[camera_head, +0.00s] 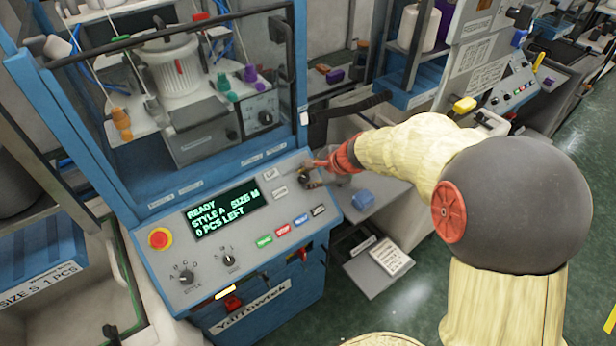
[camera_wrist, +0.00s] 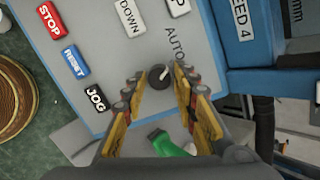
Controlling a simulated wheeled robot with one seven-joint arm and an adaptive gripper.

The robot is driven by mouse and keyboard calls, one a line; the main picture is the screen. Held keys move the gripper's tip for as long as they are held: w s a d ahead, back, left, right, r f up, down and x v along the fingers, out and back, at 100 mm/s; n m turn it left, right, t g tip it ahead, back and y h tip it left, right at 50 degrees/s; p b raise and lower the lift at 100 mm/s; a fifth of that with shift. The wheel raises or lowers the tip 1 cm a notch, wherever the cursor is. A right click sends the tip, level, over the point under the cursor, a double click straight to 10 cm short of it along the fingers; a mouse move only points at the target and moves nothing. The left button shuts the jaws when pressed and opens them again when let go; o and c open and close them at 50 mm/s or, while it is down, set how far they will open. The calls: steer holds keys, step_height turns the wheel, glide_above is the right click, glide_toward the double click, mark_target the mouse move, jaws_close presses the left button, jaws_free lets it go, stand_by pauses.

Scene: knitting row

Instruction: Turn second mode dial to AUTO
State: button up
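The mode dial is a small black round knob with a pale pointer mark, seen in the wrist view (camera_wrist: 160,77) beside the printed word AUTO. The pointer slants toward the upper right of that view; its exact setting is hard to read. In the head view the dial (camera_head: 304,178) sits at the right end of the blue machine's sloped panel, partly hidden by my gripper (camera_head: 322,166). In the wrist view my gripper (camera_wrist: 157,82) is open, with its yellow-lined fingers on either side of the knob and gaps showing. I cannot tell any contact.
The panel also carries STOP (camera_wrist: 50,18), RESET (camera_wrist: 75,61) and JOG (camera_wrist: 95,97) buttons, a lit screen (camera_head: 225,210), STYLE (camera_head: 186,275) and SIZE (camera_head: 230,259) dials and a red emergency button (camera_head: 159,238). A green object (camera_wrist: 170,145) lies below the knob.

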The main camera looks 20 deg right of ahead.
steer(key=shift+o, duration=1.2)
steer(key=shift+r, duration=0.1)
steer(key=v, duration=1.1)
steer(key=shift+s+d+r, duration=0.15)
steer(key=shift+s+r, duration=0.1)
steer(key=shift+s, duration=0.05)
steer(key=s+a+f+n+g+h, duration=0.1)
steer(key=s+f+n+g, duration=0.15)
steer(key=s+n, duration=0.9)
steer(key=s+a+r+n+t+h, duration=0.1)
steer(key=s+r+n, duration=0.5)
steer(key=s, duration=0.6)
step_height(320, 180, up, 3)
steer(key=shift+a+f+h, duration=0.15)
steer(key=shift+a+h, duration=0.75)
steer(key=shift+a, duration=0.15)
